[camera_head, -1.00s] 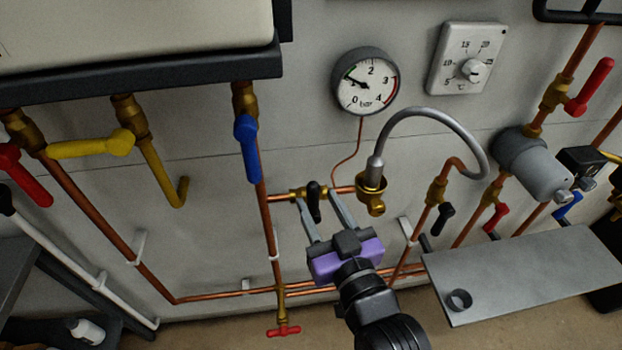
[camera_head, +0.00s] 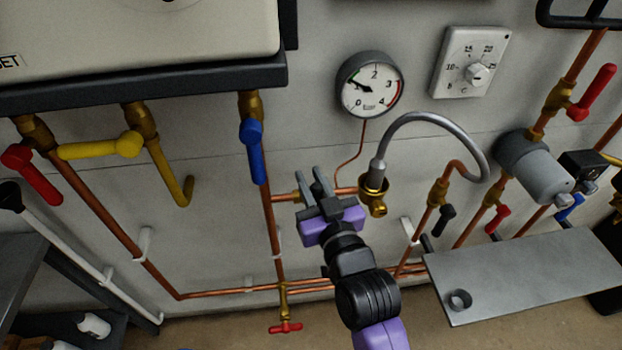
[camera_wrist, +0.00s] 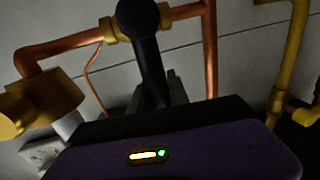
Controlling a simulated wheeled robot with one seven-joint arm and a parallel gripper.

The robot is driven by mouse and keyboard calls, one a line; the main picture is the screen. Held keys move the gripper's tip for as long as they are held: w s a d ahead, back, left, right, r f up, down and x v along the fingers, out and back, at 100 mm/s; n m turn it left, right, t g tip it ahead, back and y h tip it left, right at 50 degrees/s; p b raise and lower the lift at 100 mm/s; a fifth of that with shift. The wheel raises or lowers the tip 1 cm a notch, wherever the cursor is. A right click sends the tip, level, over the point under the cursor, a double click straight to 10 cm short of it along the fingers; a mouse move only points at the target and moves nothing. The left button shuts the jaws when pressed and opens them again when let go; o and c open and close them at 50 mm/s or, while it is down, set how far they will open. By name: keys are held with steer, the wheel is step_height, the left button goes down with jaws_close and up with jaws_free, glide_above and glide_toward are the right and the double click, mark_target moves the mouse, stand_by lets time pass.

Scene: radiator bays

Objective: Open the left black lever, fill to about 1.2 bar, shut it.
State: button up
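The left black lever (camera_wrist: 148,50) sits on a brass valve (camera_wrist: 115,28) in the short horizontal copper pipe. In the wrist view its handle stands crosswise to that pipe and runs down between my grey fingers. In the head view my gripper (camera_head: 314,186), with its purple body, is at this valve and hides most of the lever. The fingers lie close along both sides of the handle and look shut on it; their contact is partly hidden. The round pressure gauge (camera_head: 370,84) hangs above right, its needle near 1 bar.
A grey hose (camera_head: 432,113) arches from the brass fitting right of my gripper. A second black lever (camera_head: 443,219) is further right. A blue lever (camera_head: 251,152) hangs at upper left. A metal shelf (camera_head: 530,270) juts out at lower right.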

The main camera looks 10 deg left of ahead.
jaws_close()
stand_by(1.0)
steer(key=shift+s+a+f+n+g+h+p, duration=0.2)
steer(key=shift+a+n, duration=0.4)
steer(key=shift+n, duration=0.3)
steer(key=shift+s+a+f+n+g+h+p, duration=0.15)
steer(key=shift+a+f+n+p, duration=0.1)
steer(key=shift+a+n, duration=0.5)
steer(key=shift+s+a+f+n+g+h+p, duration=0.15)
steer(key=shift+a+n, duration=0.25)
steer(key=shift+n, duration=0.65)
steer(key=shift+f, duration=0.1)
steer(key=o, duration=0.6)
jaws_free()
steer(key=shift+o, duration=0.2)
